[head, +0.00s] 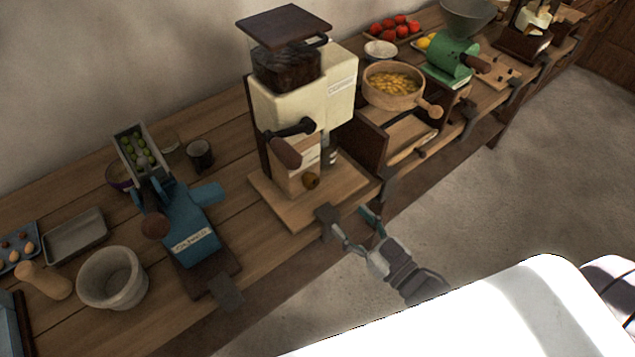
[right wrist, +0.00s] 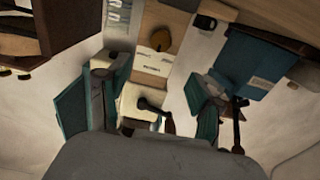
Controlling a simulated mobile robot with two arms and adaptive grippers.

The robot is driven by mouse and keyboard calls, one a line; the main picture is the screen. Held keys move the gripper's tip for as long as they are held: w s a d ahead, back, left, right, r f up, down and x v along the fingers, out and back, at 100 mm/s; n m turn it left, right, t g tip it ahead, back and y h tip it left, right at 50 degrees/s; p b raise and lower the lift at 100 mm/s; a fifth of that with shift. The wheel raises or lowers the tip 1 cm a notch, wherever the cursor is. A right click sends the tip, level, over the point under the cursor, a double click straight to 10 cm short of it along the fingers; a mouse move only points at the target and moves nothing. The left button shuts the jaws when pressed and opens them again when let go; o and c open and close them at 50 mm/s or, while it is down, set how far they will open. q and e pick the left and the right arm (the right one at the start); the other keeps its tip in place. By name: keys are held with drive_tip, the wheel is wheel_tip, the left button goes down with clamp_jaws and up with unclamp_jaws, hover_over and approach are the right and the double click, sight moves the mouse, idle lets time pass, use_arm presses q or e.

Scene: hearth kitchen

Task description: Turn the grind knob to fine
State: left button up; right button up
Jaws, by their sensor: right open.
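A cream coffee grinder (head: 283,105) with a dark bean hopper stands on a wooden base in the middle of the counter. Its front carries a dark crank with a brown handle (head: 286,152) and a wooden drawer with a small brown knob (head: 312,181). The crank (right wrist: 152,106) and drawer knob (right wrist: 161,39) also show in the right wrist view. I cannot make out a fine mark or which part is the grind knob. My right gripper (head: 354,229) is open and empty, in front of the counter edge and apart from the grinder. My left gripper is out of view.
A blue mill (head: 190,224) stands left of the grinder, with a grey bowl (head: 112,279) beyond it. On the right are a wooden pan of yellow pieces (head: 393,99) and a green mill (head: 453,57). Floor is clear before the counter.

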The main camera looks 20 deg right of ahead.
sight(314, 184)
drive_tip(key=p+x, duration=0.1)
drive_tip(key=x, duration=1)
drive_tip(key=shift+w+p, duration=0.25)
drive_tip(key=shift+p, duration=0.15)
drive_tip(key=shift+w+a+f, duration=0.1)
drive_tip(key=shift+w+a, duration=0.2)
drive_tip(key=shift+w, duration=0.35)
drive_tip(key=shift+c, duration=0.2)
drive_tip(key=c, duration=1.1)
